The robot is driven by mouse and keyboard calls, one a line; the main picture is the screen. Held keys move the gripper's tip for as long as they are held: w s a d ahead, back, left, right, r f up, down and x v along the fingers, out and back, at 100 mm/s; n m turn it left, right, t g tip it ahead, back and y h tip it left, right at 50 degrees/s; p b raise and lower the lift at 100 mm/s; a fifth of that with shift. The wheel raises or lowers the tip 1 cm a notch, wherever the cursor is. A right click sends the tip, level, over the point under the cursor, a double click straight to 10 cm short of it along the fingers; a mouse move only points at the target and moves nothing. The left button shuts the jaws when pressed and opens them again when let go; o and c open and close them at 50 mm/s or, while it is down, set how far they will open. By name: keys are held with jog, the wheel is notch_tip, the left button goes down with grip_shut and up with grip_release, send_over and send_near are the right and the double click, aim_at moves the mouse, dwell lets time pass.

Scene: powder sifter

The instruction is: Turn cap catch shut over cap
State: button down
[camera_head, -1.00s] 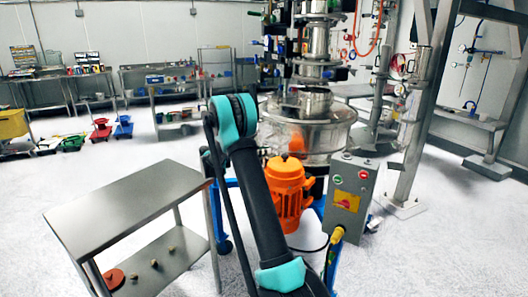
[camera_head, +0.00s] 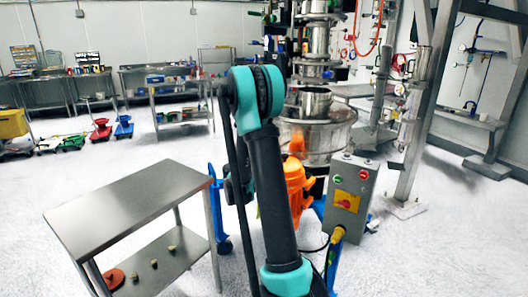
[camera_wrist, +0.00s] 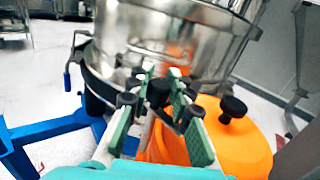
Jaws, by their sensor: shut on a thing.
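In the wrist view my gripper (camera_wrist: 160,88) reaches toward the steel sifter body (camera_wrist: 155,40), its green-padded fingers close together. A dark rounded piece (camera_wrist: 158,94) shows between the fingers, and they are shut on it. It may be a knob of the cap catch, but I cannot tell. The cap and the rest of the catch cannot be made out. In the head view the sifter (camera_head: 318,135) stands behind my arm, which hides part of it.
An orange motor (camera_head: 298,190) sits below the sifter, beside a grey control box (camera_head: 350,195). A blue frame (camera_wrist: 50,135) shows at left in the wrist view. A steel table (camera_head: 130,205) stands at left. Open floor lies behind it.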

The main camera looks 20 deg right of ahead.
jog(key=shift+n+t+y, duration=2.2)
jog(key=shift+y, duration=0.7)
jog(key=c, duration=1.3)
grip_release()
jog(key=shift+c, duration=0.2)
jog(key=v, duration=0.7)
jog(key=shift+s, duration=0.3)
jog(key=shift+a, duration=0.1)
